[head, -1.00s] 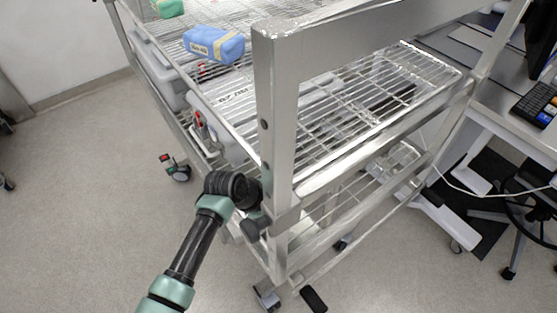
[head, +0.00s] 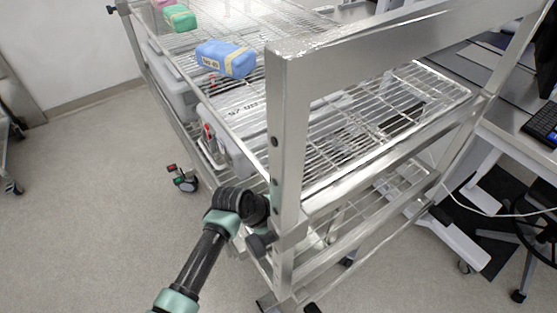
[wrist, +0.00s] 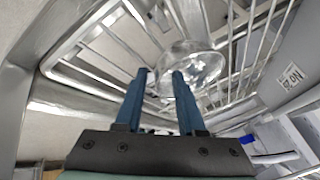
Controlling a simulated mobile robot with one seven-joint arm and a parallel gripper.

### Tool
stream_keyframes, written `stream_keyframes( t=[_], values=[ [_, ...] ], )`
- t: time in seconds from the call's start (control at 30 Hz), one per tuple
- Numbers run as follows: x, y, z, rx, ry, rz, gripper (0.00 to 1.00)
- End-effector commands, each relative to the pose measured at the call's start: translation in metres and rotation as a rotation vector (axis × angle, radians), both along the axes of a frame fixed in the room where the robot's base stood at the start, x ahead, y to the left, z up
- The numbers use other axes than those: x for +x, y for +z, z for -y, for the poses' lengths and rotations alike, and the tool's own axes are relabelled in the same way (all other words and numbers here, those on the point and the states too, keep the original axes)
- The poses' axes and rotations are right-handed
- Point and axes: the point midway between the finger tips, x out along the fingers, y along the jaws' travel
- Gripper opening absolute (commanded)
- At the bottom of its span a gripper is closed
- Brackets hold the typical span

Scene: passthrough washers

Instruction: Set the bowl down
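A clear, shiny bowl (wrist: 205,68) shows in the wrist view, just beyond my fingertips, over the wires of a rack. My gripper (wrist: 161,75) has two blue fingers standing apart with a visible gap. The right finger overlaps the bowl's left part, and the bowl's left edge shows between the fingertips. I cannot tell whether a finger touches it or whether the bowl rests on the wires. In the head view, the cart's corner post hides my gripper, and I cannot make out the bowl there.
A metal wire-shelf cart (head: 287,130) fills the middle, its post close to my arm. A blue package (head: 226,58) and a green one (head: 180,17) lie on its upper shelf. A desk with a keyboard (head: 543,124) stands at right. The floor (head: 90,210) at left is open.

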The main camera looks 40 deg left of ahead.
Motion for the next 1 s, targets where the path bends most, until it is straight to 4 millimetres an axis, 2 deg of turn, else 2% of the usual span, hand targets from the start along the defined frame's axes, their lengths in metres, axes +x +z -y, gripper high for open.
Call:
stream_keyframes(
  t=[0.6, 0.77, 1.0],
  values=[
    [-0.053, 0.092, -0.018, 0.0, 0.002, 0.003, 0.39],
    [-0.059, 0.101, -0.019, -0.001, 0.0, 0.001, 0.39],
    [-0.06, 0.103, -0.019, 0.0, 0.0, -0.001, 0.39]
  ],
)
